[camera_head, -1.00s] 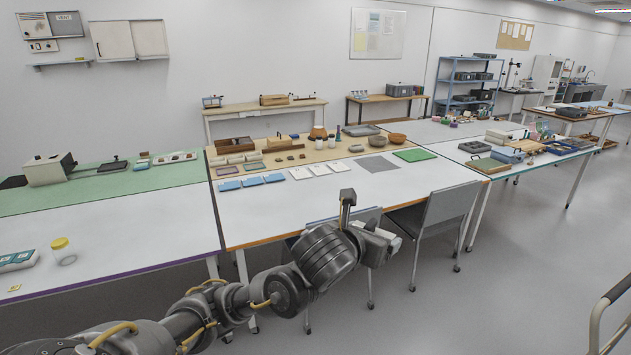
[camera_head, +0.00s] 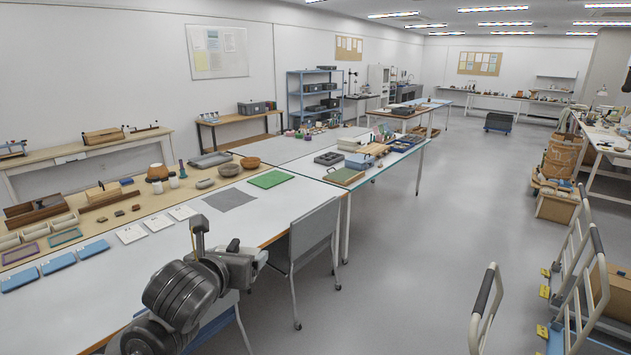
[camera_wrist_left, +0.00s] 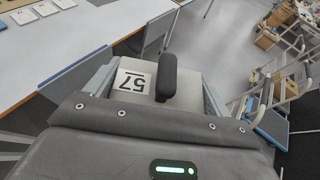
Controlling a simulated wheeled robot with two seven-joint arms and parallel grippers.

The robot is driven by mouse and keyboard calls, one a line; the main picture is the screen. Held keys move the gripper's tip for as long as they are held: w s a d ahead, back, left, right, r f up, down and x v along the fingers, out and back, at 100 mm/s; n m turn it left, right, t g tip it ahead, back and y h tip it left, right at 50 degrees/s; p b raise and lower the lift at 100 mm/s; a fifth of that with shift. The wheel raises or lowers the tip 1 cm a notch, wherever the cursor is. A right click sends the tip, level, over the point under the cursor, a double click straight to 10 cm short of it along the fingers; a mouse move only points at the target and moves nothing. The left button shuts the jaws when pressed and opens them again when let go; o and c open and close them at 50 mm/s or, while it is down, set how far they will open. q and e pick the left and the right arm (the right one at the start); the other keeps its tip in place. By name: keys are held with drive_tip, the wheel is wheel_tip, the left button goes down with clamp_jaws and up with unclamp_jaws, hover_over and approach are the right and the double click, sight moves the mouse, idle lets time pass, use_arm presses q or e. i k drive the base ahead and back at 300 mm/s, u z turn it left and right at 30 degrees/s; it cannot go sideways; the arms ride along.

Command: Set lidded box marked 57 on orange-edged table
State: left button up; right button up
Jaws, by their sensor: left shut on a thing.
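The lidded box marked 57 (camera_wrist_left: 132,84) shows in the left wrist view as a grey top with a white label and black digits. A black upright piece stands beside the label. My left gripper (camera_head: 238,262) is shut on the box, and its fingertips are largely hidden. In the head view the gripper is in front of the orange-edged table (camera_head: 110,285), near its front edge and beside a chair. The table has a white top with a tan strip at the back. My right gripper is not in view.
Blue pads (camera_head: 58,263), white cards (camera_head: 132,234), a grey mat (camera_head: 230,199) and a green mat (camera_head: 271,179) lie on the table. The front strip is bare. A grey chair (camera_head: 312,235) stands at the front edge. Trolleys (camera_head: 580,270) stand at right, with open floor between.

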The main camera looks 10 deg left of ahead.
sight(239, 234)
drive_tip(key=i, duration=3.25)
drive_tip(key=u, duration=0.7)
